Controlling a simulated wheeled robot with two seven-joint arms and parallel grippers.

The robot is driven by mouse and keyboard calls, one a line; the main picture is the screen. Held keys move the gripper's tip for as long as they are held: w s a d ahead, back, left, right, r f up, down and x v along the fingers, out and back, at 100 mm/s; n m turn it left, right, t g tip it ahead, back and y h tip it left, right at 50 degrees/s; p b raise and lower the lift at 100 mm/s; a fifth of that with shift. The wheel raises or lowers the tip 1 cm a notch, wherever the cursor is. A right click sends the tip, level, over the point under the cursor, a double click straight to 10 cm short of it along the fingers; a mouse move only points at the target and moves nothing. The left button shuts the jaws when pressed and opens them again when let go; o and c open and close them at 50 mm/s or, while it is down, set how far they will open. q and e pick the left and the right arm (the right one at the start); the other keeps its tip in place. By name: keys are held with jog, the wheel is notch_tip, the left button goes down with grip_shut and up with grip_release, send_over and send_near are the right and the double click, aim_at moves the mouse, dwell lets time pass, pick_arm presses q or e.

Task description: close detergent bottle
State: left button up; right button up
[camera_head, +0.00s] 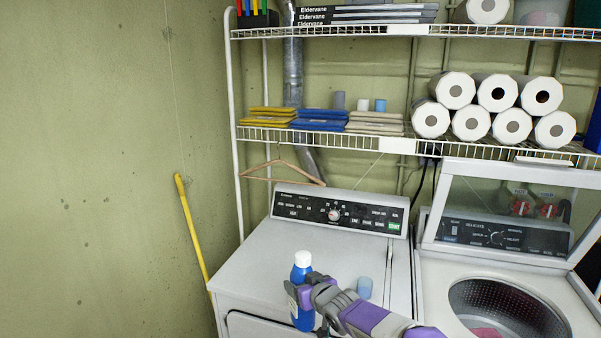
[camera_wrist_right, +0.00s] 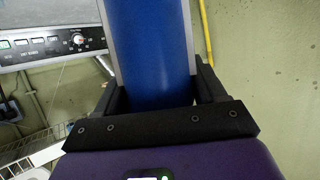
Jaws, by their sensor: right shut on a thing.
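The detergent bottle (camera_head: 302,273) is blue with a white top and stands roughly upright at the front of the white dryer in the head view. I cannot tell whether its base touches the dryer top. My right gripper (camera_head: 308,294) is shut around the bottle's body. In the right wrist view the blue bottle (camera_wrist_right: 150,45) fills the space between the two dark fingers. A small light blue cup-like piece (camera_head: 364,288), possibly a cap, sits on the dryer top right of the bottle. My left gripper is out of view.
The dryer top (camera_head: 262,247) is mostly clear. The washer (camera_head: 436,286) at right has its lid raised. A wire shelf (camera_head: 330,140) above holds paper rolls (camera_head: 470,122) and folded cloths. A yellow pole (camera_head: 191,228) leans on the left wall.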

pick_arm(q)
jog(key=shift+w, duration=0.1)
pick_arm(e)
jog(key=s+d+f+m+h, duration=0.1)
jog(key=s+d+f+h, duration=0.1)
jog(key=s+d+f, duration=0.1)
jog(key=s+d+f+m+t+h, duration=0.1)
jog(key=s+d+f+m+h, duration=0.1)
jog(key=s+d, duration=0.3)
jog(key=s+d+f+m+h, duration=0.2)
jog(key=s+d+f, duration=0.1)
jog(key=d, duration=0.5)
jog(key=shift+s+d+f, duration=0.3)
jog(key=shift+s+d, duration=0.1)
jog(key=shift+s, duration=0.1)
jog(key=s+a+f+n+g+y, duration=0.1)
jog(key=s+a+f+n+y, duration=0.3)
jog(key=a+f, duration=0.2)
jog(key=s+a+f+n+g+y, duration=0.1)
jog(key=s+a+f+n+y, duration=0.2)
jog(key=a+f, duration=0.4)
jog(key=shift+s+a+f+n+g+y, duration=0.3)
jog(key=shift+s+f+n+g+y, duration=0.1)
jog(key=shift+y, duration=0.5)
jog(key=shift+r, duration=0.1)
